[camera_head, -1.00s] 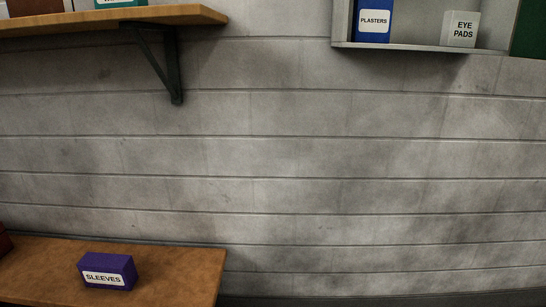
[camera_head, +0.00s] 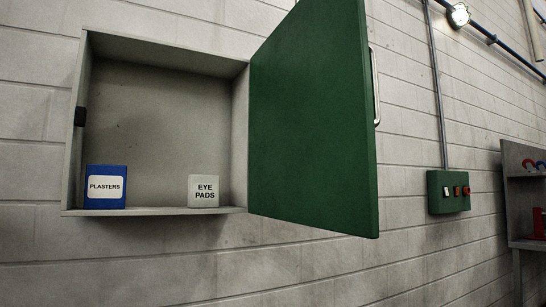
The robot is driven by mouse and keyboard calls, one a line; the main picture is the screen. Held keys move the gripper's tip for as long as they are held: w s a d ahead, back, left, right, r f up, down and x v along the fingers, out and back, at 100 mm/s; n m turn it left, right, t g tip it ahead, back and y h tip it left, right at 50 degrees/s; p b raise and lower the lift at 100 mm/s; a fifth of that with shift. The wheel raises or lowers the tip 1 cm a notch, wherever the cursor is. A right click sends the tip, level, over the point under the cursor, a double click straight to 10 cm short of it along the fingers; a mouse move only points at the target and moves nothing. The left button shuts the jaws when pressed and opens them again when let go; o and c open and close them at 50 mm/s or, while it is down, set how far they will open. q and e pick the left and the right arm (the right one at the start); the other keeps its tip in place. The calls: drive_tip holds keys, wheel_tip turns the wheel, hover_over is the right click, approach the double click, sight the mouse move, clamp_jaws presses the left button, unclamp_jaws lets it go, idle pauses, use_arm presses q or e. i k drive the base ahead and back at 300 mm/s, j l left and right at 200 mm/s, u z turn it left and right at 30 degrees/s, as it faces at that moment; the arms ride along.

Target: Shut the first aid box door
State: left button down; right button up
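The first aid box (camera_head: 166,42) is a grey, open-fronted cabinet on the wall, left of centre in the head view. Its green door (camera_head: 312,125) stands wide open, swung out toward me from the box's right side. A metal handle (camera_head: 375,87) is on the door's far right edge. A blue plasters box (camera_head: 105,203) stands at the left of the cabinet floor. A white eye pads box (camera_head: 203,202) stands at the right of it. Neither of my grippers is in view.
To the right of the door, a green switch box (camera_head: 449,205) hangs on the wall below a vertical conduit (camera_head: 437,90). A lamp (camera_head: 459,15) is at the top right. A grey shelf unit (camera_head: 509,200) stands at the right edge. The wall below the cabinet is bare.

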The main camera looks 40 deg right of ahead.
sight(315, 108)
drive_tip(key=k+l, duration=0.1)
drive_tip(key=l, duration=2)
drive_tip(key=k+l, duration=0.1)
drive_tip(key=l, duration=0.25)
drive_tip(key=k+l+u, duration=0.1)
drive_tip(key=l, duration=0.25)
drive_tip(key=k+l, duration=0.1)
drive_tip(key=l, duration=0.25)
drive_tip(key=k+l, duration=0.1)
drive_tip(key=l, duration=0.2)
drive_tip(key=i+l+z, duration=0.25)
drive_tip(key=k+j+u, duration=0.1)
drive_tip(key=k+u, duration=0.25)
drive_tip(key=i, duration=0.1)
